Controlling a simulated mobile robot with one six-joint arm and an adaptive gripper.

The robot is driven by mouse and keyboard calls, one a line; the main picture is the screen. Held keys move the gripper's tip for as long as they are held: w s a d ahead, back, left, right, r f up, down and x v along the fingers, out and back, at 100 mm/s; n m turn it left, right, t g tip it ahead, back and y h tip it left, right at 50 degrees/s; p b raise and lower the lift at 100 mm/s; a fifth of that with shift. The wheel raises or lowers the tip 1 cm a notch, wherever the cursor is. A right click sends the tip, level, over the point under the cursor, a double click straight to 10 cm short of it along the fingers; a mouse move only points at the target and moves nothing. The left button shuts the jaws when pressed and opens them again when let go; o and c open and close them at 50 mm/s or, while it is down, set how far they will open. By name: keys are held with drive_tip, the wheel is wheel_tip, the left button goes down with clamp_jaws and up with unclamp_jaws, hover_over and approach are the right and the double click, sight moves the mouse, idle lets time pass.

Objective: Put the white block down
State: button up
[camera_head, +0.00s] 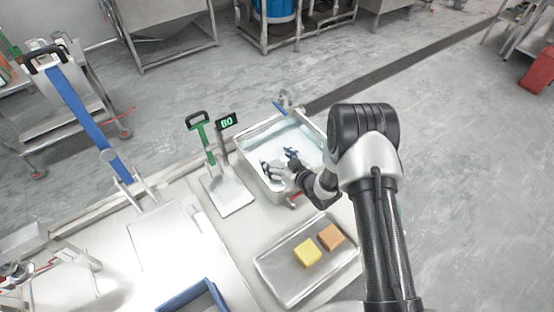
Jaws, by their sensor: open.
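My gripper (279,163) is open at the end of my arm, over or inside a metal basin (245,158) with a pale, whitish-blue interior. Its fingers are spread toward the left and upper side of the basin. I cannot make out a white block; the pale basin interior and the gripper make that area hard to read. I cannot tell whether anything lies between or under the fingers. A metal tray (285,285) in front of the basin holds a yellow block (307,252) and an orange block (331,237), side by side.
A scale with a flat plate (228,193) and a display (227,120) stands left of the basin, beside a green-handled tool (201,134). A blue open box (194,299) is at the bottom edge. The white tabletop (235,240) has free room between scale and tray.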

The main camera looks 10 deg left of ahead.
drive_tip(key=shift+s+d+f, duration=0.1)
drive_tip(key=shift+s+f, duration=0.2)
drive_tip(key=shift+f, duration=0.1)
drive_tip(key=shift+r+p, duration=0.25)
drive_tip(key=shift+p, duration=0.15)
drive_tip(key=r+p+v, duration=0.1)
drive_tip(key=p+v, duration=0.1)
drive_tip(key=v, duration=1)
drive_tip(key=shift+w+r, duration=0.15)
drive_tip(key=shift+w, duration=0.15)
drive_tip(key=w+d+r+m+h, duration=0.1)
drive_tip(key=w+d+r+h, duration=0.4)
drive_tip(key=d+r, duration=0.5)
drive_tip(key=s+d+r+m+h, duration=0.2)
drive_tip(key=d+r, duration=0.1)
drive_tip(key=r, duration=0.3)
drive_tip(key=s+d+r+m+h, duration=0.1)
drive_tip(key=s+d+r+h, duration=0.15)
drive_tip(key=r, duration=0.35)
drive_tip(key=s+d+r+m+g+h, duration=0.1)
drive_tip(key=s+d+r+m+g, duration=0.15)
drive_tip(key=s+d+r, duration=0.4)
drive_tip(key=s+a+r+m+g, duration=0.1)
drive_tip(key=s+r, duration=0.1)
drive_tip(key=s, duration=0.8)
drive_tip(key=s+a+r+m+g, duration=0.1)
drive_tip(key=s+m, duration=0.1)
drive_tip(key=s, duration=0.9)
drive_tip(key=shift+r, duration=0.35)
